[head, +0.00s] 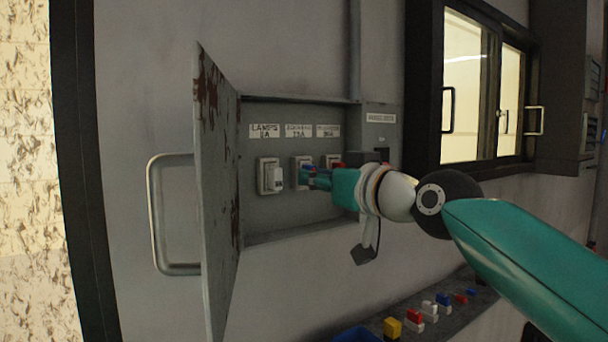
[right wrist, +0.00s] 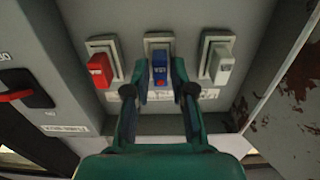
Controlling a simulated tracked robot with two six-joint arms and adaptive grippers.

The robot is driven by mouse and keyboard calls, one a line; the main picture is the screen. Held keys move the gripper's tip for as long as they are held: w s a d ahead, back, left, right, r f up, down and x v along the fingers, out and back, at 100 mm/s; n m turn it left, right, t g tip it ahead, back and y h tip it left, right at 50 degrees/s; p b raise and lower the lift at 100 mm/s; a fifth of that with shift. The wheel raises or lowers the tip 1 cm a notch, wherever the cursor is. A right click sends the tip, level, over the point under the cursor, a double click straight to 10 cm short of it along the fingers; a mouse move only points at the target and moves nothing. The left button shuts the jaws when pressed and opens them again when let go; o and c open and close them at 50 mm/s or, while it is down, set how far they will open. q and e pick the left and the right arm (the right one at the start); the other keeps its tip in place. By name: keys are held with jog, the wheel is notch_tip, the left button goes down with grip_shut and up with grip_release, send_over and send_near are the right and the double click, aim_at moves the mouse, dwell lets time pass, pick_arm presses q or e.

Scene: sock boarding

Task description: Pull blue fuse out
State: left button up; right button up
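The blue fuse (right wrist: 160,71) sits in the middle holder of the open fuse box, between a red fuse (right wrist: 99,68) and a white fuse (right wrist: 223,72) in the right wrist view. In the head view a little of the blue fuse (head: 306,169) shows past my right gripper (head: 312,177). In the right wrist view the two fingers of this gripper (right wrist: 160,82) stand apart, one on each side of the blue fuse, with narrow gaps visible. The gripper looks open. My left gripper is in neither view.
The box's rusty metal door (head: 218,160) stands open at the left. A red-handled switch (right wrist: 22,94) is beside the box. Loose colored fuses (head: 415,317) lie on a ledge below. A window (head: 470,90) is at the right.

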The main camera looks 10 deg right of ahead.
jog(key=shift+p+x, duration=0.4)
jog(key=shift+x, duration=0.4)
jog(key=shift+s, duration=0.2)
jog(key=shift+c, duration=0.2)
grip_shut()
